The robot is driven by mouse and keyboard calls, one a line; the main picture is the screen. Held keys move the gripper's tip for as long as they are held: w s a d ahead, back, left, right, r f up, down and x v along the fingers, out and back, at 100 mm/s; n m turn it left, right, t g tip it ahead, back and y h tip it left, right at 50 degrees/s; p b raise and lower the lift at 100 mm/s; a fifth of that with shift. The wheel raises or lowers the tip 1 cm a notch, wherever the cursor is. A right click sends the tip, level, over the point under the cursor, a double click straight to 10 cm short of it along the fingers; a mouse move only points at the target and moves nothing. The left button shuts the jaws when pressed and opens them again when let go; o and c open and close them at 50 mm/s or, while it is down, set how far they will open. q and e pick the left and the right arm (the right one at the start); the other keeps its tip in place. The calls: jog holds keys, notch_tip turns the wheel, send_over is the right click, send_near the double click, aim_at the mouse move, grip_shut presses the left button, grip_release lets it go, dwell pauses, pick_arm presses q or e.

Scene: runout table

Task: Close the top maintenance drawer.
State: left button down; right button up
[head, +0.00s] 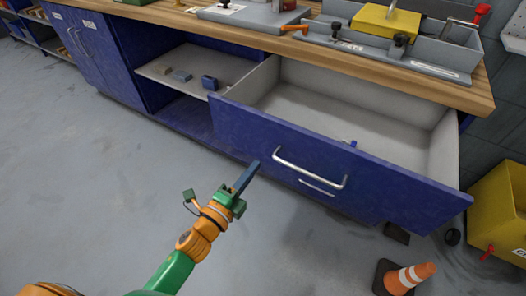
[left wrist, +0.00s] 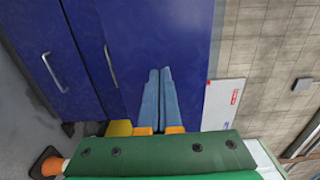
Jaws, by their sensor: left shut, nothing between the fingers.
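The top maintenance drawer (head: 340,175) stands pulled out from the bench, with its blue front toward me and its pale grey inside showing. Its silver bar handle (head: 310,167) is on the front. My left gripper (head: 254,165) is shut and empty, close to the drawer front and left of the handle; I cannot tell whether it touches. In the left wrist view, the shut fingers (left wrist: 157,72) point along a blue panel (left wrist: 175,30), with a bar handle (left wrist: 110,66) to their left. My right gripper is not in view.
The wooden worktop (head: 400,85) carries fixtures and a yellow block (head: 385,22). Left of the drawer, an open shelf (head: 170,75) holds small blocks. An orange cone (head: 410,277) and a yellow bin (head: 497,215) stand at the right. The grey floor at the left is clear.

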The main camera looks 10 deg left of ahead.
aim_at(271, 146)
pick_arm(q)
jog(key=x, duration=0.6)
jog(key=shift+w+d, duration=0.1)
jog(key=shift+w, duration=0.3)
